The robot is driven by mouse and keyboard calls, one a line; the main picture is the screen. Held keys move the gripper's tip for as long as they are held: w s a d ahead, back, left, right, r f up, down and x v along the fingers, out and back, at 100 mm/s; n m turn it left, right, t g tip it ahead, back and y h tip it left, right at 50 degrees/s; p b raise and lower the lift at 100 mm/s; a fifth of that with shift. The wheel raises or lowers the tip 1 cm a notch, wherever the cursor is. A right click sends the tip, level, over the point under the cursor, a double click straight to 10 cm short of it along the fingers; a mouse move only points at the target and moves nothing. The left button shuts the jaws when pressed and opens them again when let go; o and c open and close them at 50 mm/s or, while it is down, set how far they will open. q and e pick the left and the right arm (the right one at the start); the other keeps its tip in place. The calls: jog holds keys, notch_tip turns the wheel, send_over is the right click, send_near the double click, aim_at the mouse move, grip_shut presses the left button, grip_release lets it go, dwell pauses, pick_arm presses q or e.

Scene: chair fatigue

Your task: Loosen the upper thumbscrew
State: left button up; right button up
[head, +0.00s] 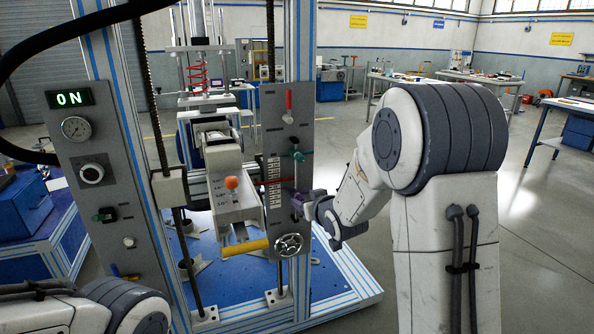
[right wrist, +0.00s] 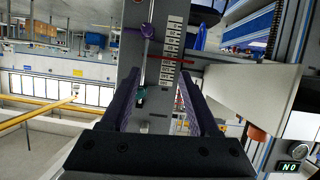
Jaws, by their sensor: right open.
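The upper thumbscrew, a green knob (head: 298,156), sits on a thin vertical rod on the grey panel beside the scale. It also shows in the right wrist view, which is upside down, as a green knob (right wrist: 140,97) close to the left-hand finger. A purple knob (right wrist: 147,30) is on the same rod, lower on the panel. My right gripper (head: 301,201), with purple fingers, is at the panel, below the green knob in the head view. In the right wrist view its fingers (right wrist: 160,77) are apart, with nothing clamped between them. My left gripper is out of view.
The grey panel (head: 271,120) also carries a red handle (head: 288,107), a scale (head: 273,175) and a handwheel (head: 289,244). An orange knob (head: 232,183) and a yellow bar (head: 245,248) are left of it. The floor right of the frame is open.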

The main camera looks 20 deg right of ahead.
aim_at(301, 160)
jog(key=w+d+r+t, duration=0.4)
jog(key=r, duration=0.1)
jog(key=shift+n+y, duration=0.3)
jog(key=shift+y, duration=0.1)
jog(key=w, duration=0.3)
jog(key=w+p, duration=0.1)
jog(key=w, duration=0.6)
jog(key=shift+w+a+r, duration=0.1)
jog(key=shift+w+a, duration=0.15)
jog(key=shift+w, duration=0.05)
grip_shut()
